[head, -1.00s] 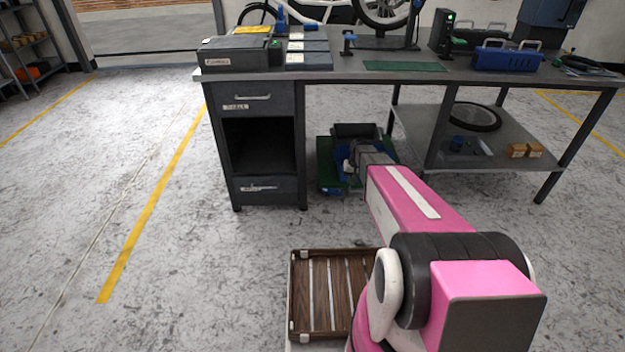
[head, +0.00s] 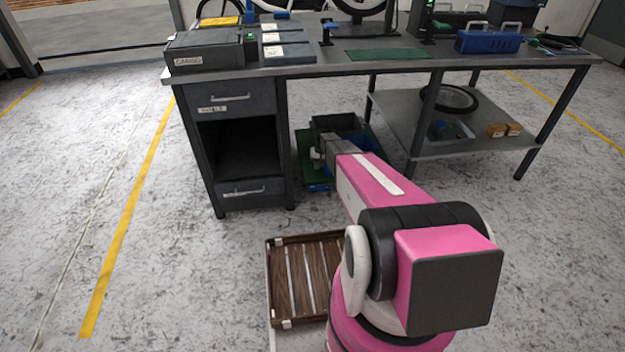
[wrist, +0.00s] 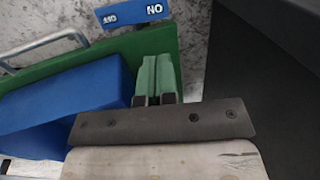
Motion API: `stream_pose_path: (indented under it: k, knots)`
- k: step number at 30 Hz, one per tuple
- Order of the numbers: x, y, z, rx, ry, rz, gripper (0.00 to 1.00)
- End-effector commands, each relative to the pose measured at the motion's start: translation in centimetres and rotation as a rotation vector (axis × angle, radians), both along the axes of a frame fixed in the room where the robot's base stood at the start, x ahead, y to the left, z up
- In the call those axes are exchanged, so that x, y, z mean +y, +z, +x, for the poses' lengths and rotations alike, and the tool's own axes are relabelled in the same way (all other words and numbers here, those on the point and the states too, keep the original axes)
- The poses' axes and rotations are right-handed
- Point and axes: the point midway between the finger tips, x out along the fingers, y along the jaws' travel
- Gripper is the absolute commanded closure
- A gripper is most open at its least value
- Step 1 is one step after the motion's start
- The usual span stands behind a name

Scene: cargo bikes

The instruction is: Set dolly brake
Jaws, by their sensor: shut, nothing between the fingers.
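The green dolly (head: 307,166) stands on the floor under the workbench, with dark and blue bins on it. In the wrist view its green edge (wrist: 100,55) runs across, with a blue bin (wrist: 60,105) beside it. A blue pedal-like plate (wrist: 136,13) with two white labels sticks out past that edge; one reads "NO" as seen, the other is unclear. My gripper (wrist: 157,62) has green fingers shut together with nothing between them. Its tips are over the dolly's edge, below the plate in the picture and apart from it. In the head view my arm reaches to the dolly and the fingers are indistinct.
The workbench (head: 330,70) has a drawer cabinet (head: 235,100) left of the dolly and a low shelf (head: 400,115) on the right. A brown slatted crate (head: 290,275) lies beside my arm. A dark surface (wrist: 270,90) fills the wrist view's right. Floor is open at left.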

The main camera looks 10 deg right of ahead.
Motion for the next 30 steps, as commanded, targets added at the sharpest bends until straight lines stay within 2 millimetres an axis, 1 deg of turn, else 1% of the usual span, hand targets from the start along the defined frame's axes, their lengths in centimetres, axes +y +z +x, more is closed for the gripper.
stream_pose_path:
  k: [5,15,21,25,30]
  knots:
    - [0.5,-2.1,0.1,0.0,0.0,0.0,1.0]
    - [1.8,-8.4,0.2,0.001,0.0,0.0,1.0]
    - [2.4,-11.5,0.1,0.001,0.0,0.0,1.0]
    - [2.7,-12.7,0.1,0.0,0.0,0.0,1.0]
    - [2.8,-13.4,0.0,0.0,0.0,0.0,1.0]
